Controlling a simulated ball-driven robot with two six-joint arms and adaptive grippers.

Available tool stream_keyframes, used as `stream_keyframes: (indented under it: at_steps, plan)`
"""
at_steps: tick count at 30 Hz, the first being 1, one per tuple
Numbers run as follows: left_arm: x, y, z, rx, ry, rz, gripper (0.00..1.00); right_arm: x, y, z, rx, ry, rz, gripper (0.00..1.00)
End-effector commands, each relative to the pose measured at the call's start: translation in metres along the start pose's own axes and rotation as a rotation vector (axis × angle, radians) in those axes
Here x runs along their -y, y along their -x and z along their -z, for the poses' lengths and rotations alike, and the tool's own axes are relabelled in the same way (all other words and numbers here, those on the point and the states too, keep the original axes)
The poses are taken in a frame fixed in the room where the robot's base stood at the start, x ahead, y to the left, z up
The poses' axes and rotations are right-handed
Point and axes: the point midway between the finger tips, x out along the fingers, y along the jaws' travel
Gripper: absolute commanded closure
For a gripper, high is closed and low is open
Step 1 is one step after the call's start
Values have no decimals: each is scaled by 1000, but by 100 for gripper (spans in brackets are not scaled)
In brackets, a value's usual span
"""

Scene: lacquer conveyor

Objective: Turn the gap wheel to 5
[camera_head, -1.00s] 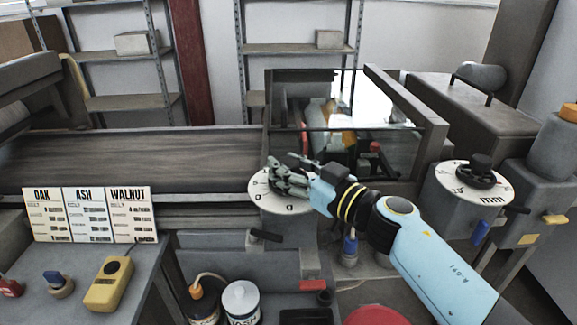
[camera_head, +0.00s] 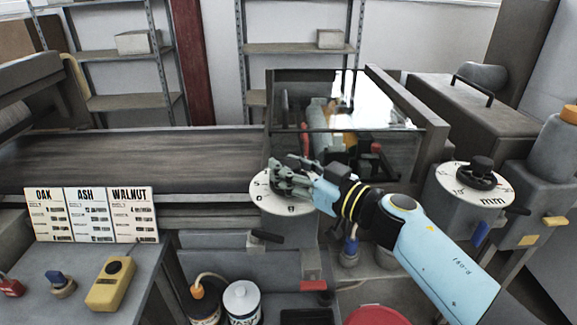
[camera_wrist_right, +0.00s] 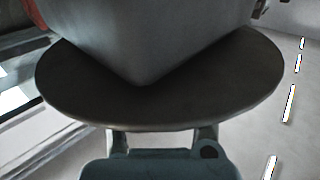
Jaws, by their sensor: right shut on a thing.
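A second pale dial (camera_head: 463,190) marked "mm" has a dark knob (camera_head: 482,170) and stands apart on the right. The right wrist view shows a large dark rounded shape (camera_wrist_right: 160,105) up close. My left gripper is out of view.
A glass-sided box (camera_head: 345,130) stands behind the gripper. A dark belt (camera_head: 140,160) runs left. The OAK, ASH and WALNUT cards (camera_head: 85,214) stand on a bench with a yellow handset (camera_head: 110,285). A white-lidded can (camera_head: 241,298) is below the dial.

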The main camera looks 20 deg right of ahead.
Motion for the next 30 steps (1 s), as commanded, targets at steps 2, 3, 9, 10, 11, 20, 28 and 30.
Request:
stream_keyframes:
  at_steps: [2, 3, 9, 10, 11, 20, 28, 30]
  plan:
    - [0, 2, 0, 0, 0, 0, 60, 0, 1, 0, 3, 2, 19, 97]
    - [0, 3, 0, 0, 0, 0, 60, -1, 1, 0, 4, 2, 31, 97]
    - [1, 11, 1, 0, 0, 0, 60, -1, 1, 0, 5, 2, 138, 97]
    - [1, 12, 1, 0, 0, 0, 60, -2, 1, 0, 5, 3, 162, 97]
    - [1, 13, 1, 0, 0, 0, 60, -2, 1, 0, 5, 2, 188, 97]
    - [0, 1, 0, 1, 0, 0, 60, -3, 0, -3, 3, 2, 470, 97]
    - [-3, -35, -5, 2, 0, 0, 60, -3, 0, -7, 2, 3, 718, 97]
    - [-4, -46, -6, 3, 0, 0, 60, -2, 0, -7, 2, 3, 775, 97]
